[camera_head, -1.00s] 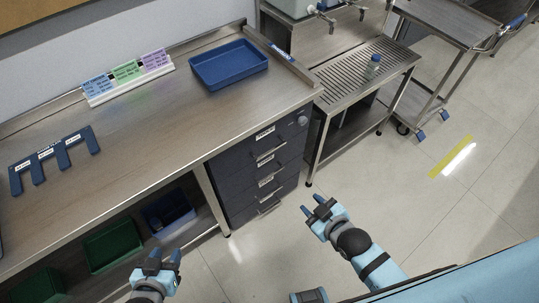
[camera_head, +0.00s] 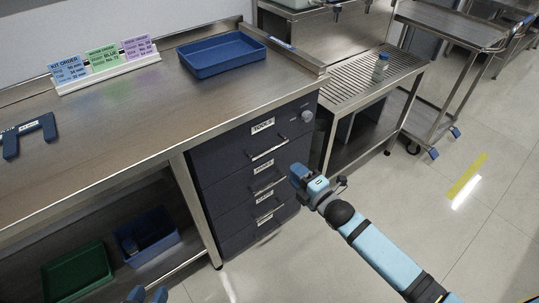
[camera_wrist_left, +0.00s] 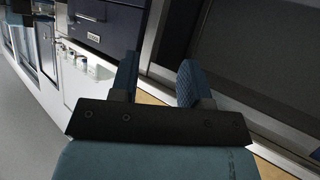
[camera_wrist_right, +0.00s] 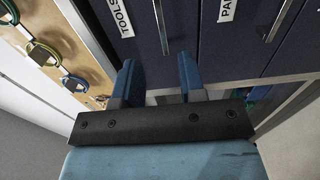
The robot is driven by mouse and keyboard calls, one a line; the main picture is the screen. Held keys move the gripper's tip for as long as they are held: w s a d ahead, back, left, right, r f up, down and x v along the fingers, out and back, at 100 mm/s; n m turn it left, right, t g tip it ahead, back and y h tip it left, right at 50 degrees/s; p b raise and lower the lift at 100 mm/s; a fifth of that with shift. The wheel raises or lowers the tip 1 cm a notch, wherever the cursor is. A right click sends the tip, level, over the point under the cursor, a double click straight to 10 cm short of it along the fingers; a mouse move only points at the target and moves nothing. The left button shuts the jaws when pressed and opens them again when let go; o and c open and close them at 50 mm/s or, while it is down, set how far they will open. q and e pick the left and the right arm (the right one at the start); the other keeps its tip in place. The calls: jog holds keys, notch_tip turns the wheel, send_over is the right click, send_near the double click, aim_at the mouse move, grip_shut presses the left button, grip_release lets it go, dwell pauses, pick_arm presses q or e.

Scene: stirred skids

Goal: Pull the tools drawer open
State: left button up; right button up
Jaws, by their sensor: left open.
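The tools drawer (camera_head: 240,143) is the top one of the dark blue drawer stack under the bench, with a white TOOLS label and a metal bar handle (camera_head: 268,150). It looks shut. My right gripper (camera_head: 300,176) is in front of the stack, below and right of that handle. In the right wrist view, the open, empty fingers (camera_wrist_right: 158,78) point at the drawer front, with the tools handle (camera_wrist_right: 160,26) ahead of the gap, apart from them. My left gripper (camera_head: 147,295) is at the bottom edge of the head view, mostly cut off; its fingers (camera_wrist_left: 157,75) are open and empty.
More labelled drawers lie below; a round knob (camera_head: 307,116) is at the upper right. A blue tray (camera_head: 222,67) stands on the bench. A slatted side table (camera_head: 350,87) with a bottle (camera_head: 380,68) adjoins on the right.

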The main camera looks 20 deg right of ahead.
aim_at(271, 150)
jog(key=b+x, duration=0.2)
jog(key=x, duration=1)
jog(key=shift+w+a+f, duration=0.1)
jog(key=shift+w, duration=0.1)
pick_arm(q)
jog(key=r, duration=0.1)
jog(key=w+d+r+t+h, duration=0.1)
jog(key=r, duration=0.1)
jog(key=w+d+r+t, duration=0.1)
jog(key=shift+d+r+h, duration=0.2)
jog(key=shift+r+h, duration=0.1)
jog(key=shift+f, duration=0.15)
pick_arm(e)
grip_shut()
